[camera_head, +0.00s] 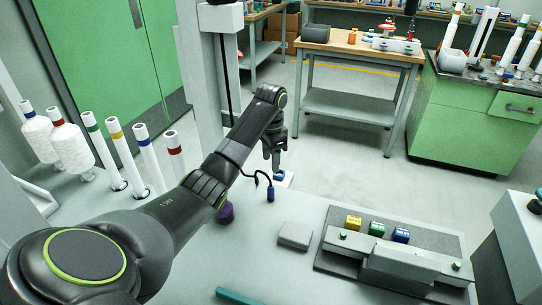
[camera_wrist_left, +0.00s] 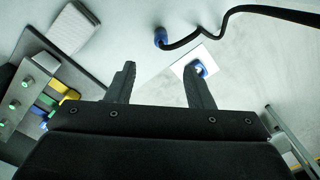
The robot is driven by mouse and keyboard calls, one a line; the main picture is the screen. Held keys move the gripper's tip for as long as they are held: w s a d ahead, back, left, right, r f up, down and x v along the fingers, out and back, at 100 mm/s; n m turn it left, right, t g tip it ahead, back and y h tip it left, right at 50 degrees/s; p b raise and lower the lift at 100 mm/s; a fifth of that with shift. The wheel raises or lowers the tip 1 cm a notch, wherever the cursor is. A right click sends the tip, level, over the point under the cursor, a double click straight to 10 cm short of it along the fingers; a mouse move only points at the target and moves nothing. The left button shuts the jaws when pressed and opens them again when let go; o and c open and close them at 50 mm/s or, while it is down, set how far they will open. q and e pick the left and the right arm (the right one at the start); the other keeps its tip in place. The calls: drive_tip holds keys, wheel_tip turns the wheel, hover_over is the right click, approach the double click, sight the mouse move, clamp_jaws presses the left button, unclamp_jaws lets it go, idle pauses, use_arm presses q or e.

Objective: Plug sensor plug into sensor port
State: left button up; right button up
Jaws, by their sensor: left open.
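A blue plug (camera_head: 270,193) on a black cable is near the far edge of the bench. It also shows in the left wrist view (camera_wrist_left: 160,38), at the top. Beyond it in the head view, a small blue fitting (camera_head: 280,174) sits on a white plate (camera_head: 287,180); this may be the sensor port. In the wrist view the fitting (camera_wrist_left: 201,69) is partly behind one finger. My left gripper (camera_head: 272,160) is above the plate, fingers pointing down. In the wrist view it (camera_wrist_left: 158,75) is open and empty. My right gripper is out of view.
A grey console (camera_head: 400,265) with yellow, green and blue blocks stands at the right. A grey block (camera_head: 295,235) and purple object (camera_head: 226,213) lie on the bench (camera_head: 265,255). Several colour-banded tubes (camera_head: 122,150) stand at left. Bench space between plug and grey block is clear.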

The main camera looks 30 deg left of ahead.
use_arm(q)
drive_tip(key=b, duration=0.6)
hover_over(271, 186)
wheel_tip(271, 186, down, 7)
drive_tip(key=shift+r, duration=0.1)
wheel_tip(271, 186, down, 8)
drive_tip(key=shift+f, duration=0.1)
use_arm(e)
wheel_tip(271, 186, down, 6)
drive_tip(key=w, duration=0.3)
use_arm(q)
drive_tip(key=c, duration=1)
drive_tip(key=o, duration=1)
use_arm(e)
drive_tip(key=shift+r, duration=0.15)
use_arm(q)
drive_tip(key=shift+r+p, duration=0.3)
drive_tip(key=shift+p, duration=0.35)
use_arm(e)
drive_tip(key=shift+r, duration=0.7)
